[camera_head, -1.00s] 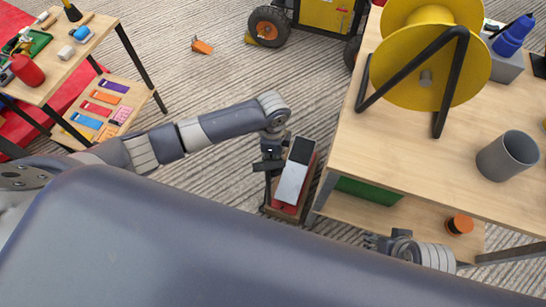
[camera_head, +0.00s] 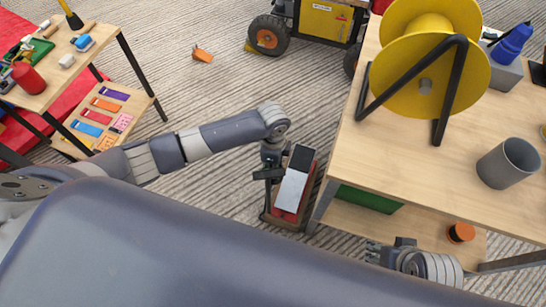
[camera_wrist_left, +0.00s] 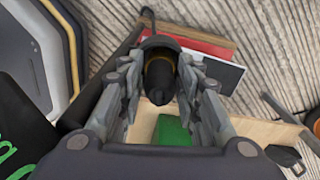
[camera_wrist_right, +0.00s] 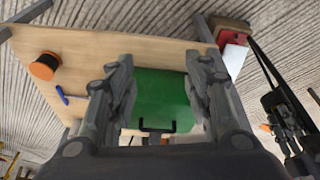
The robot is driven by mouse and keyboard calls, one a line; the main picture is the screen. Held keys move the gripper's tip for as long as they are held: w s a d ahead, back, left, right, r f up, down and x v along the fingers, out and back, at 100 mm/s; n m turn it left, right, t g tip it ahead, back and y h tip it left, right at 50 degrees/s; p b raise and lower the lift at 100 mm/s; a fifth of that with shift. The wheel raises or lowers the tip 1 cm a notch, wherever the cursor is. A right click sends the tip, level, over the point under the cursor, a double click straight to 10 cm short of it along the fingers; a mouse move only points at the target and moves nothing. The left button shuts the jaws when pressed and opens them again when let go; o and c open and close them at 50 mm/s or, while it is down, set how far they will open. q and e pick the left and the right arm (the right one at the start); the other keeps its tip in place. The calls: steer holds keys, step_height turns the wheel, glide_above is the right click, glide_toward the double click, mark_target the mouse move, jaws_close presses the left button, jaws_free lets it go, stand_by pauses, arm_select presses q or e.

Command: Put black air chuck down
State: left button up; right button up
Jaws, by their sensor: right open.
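The black air chuck (camera_wrist_left: 160,78), a dark cylinder with a brass-coloured band, sits between the fingers of my left gripper (camera_wrist_left: 160,65) in the left wrist view. The fingers appear closed on its sides. In the head view my left gripper (camera_head: 268,174) hangs beside a red-and-white block with a black top part (camera_head: 292,190), left of the workbench; the chuck is too small to make out there. My right gripper (camera_wrist_right: 160,80) is open and empty, facing a green box (camera_wrist_right: 163,98) on the lower shelf.
The workbench (camera_head: 440,150) on the right carries a yellow hose reel (camera_head: 435,60) and a grey cup (camera_head: 508,163). An orange-black spool (camera_head: 461,232) lies on the lower shelf (camera_head: 405,228). A tool table (camera_head: 75,60) stands at left. Carpet between is mostly clear.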

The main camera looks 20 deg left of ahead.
arm_select(q)
step_height(320, 180, up, 10)
steer(key=p, duration=0.3)
steer(key=shift+r, duration=0.95)
arm_select(e)
step_height(320, 180, down, 13)
steer(key=shift+g, duration=0.4)
steer(key=shift+s+a, duration=0.1)
steer(key=shift+a, duration=0.05)
